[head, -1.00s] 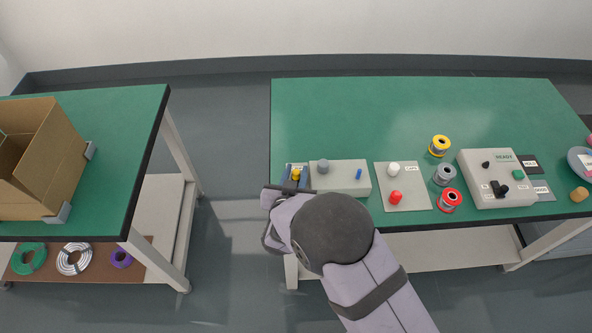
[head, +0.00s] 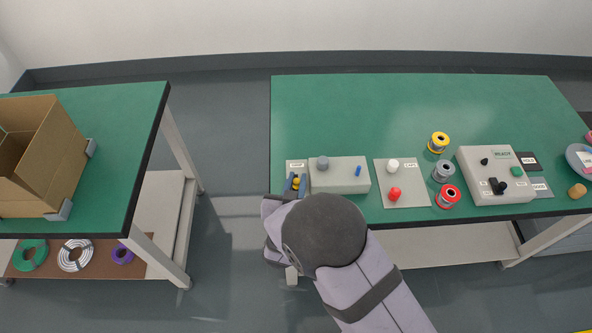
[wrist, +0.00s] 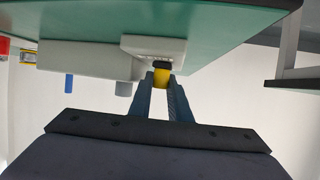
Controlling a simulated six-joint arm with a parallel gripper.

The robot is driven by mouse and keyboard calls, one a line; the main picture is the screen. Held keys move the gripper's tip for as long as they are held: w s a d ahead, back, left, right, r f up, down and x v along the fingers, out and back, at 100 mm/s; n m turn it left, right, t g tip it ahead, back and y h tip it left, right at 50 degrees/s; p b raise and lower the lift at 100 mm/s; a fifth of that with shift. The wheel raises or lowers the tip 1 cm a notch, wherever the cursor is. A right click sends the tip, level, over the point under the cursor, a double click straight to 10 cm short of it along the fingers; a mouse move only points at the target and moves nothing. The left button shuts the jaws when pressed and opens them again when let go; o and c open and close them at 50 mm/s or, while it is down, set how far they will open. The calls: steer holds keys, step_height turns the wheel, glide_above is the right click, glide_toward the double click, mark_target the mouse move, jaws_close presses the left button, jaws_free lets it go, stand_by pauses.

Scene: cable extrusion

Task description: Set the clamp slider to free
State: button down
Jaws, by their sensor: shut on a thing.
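The clamp slider has a yellow knob (head: 296,181) on a small base plate (head: 297,165) at the table's near left edge. A label, which seems to read CLAMP, is on the plate. In the wrist view the yellow knob (wrist: 161,77) with its dark top sits between the fingertips of my gripper (wrist: 161,85). The blue-grey fingers are shut on it. In the head view my gripper (head: 295,185) reaches to the plate from the near side, and my wrist hides part of it. I cannot read any position marks on the slider.
A grey box with a grey knob (head: 322,163) and a blue peg (head: 358,171) stands just right of the plate. Further right are a plate with a white cap (head: 393,164) and a red cap (head: 395,194), spools and a control box (head: 497,175).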

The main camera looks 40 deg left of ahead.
steer(key=shift+s+d+f, duration=0.1)
steer(key=shift+d, duration=0.05)
steer(key=c, duration=1.9)
jaws_free()
steer(key=shift+s, duration=0.1)
steer(key=shift+b+v, duration=0.6)
steer(key=shift+v, duration=3.15)
